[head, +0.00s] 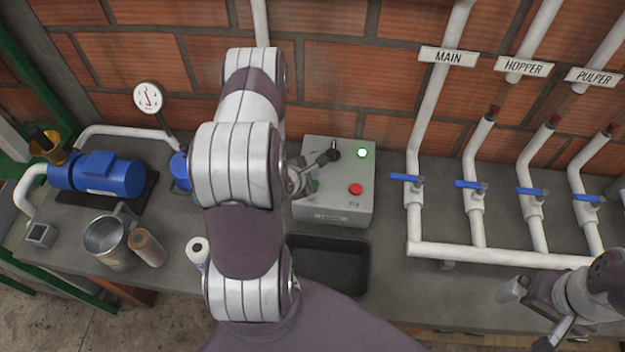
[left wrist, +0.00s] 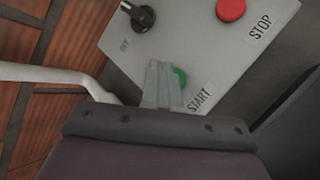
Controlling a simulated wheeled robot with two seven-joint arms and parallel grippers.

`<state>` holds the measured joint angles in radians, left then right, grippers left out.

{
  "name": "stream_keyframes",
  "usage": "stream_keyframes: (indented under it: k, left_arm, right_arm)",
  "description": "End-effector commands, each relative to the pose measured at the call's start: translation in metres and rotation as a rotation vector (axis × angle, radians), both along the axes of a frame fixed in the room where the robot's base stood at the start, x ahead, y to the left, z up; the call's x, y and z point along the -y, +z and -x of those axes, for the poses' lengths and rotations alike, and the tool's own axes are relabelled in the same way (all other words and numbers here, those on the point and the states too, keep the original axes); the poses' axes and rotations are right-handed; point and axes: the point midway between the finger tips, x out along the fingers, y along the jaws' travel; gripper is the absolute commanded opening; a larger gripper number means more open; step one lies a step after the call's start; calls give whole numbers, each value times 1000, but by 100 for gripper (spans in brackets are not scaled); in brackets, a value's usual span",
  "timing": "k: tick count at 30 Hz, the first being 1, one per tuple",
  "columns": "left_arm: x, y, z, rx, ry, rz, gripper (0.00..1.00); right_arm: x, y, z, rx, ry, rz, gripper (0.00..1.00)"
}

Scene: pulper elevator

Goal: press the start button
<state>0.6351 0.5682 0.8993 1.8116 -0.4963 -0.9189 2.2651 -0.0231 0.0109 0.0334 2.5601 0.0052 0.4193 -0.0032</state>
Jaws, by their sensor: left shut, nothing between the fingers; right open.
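The grey control box (head: 338,210) stands on the bench against the wall. Its green start button (left wrist: 181,77), beside the START label, is partly covered by the fingertips of my left gripper in the left wrist view (left wrist: 160,72). In the head view my left gripper (head: 302,182) is at the box's left side, shut and empty, with a sliver of green beside it. The fingertips are at or just above the button; I cannot tell if they touch it. My right gripper (head: 535,312) is open at the lower right, away from the box.
The box also carries a red stop button (head: 355,189), a black rotary switch (head: 333,153) and a lit green lamp (head: 362,153). A black tray (head: 335,289) lies in front. White pipes with blue valve handles (head: 473,184) stand to the right. A blue motor (head: 112,174) is left.

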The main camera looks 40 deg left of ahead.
Motion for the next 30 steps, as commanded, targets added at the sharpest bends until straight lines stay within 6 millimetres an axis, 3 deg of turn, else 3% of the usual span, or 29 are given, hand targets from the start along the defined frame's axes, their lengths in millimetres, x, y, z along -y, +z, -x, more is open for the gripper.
stream_keyframes:
  k: [1, 10, 30]
  left_arm:
    - [0, 12, 0, 0, 0, 0, 0]
    - [0, 39, 0, 0, 0, 0, 0]
    - [0, 37, 0, 0, 0, 0, 0]
  right_arm:
    - [0, 11, 0, 0, 0, 0, 100]
    - [0, 38, 0, 0, 0, 0, 100]
    - [0, 36, 0, 0, 0, 0, 100]
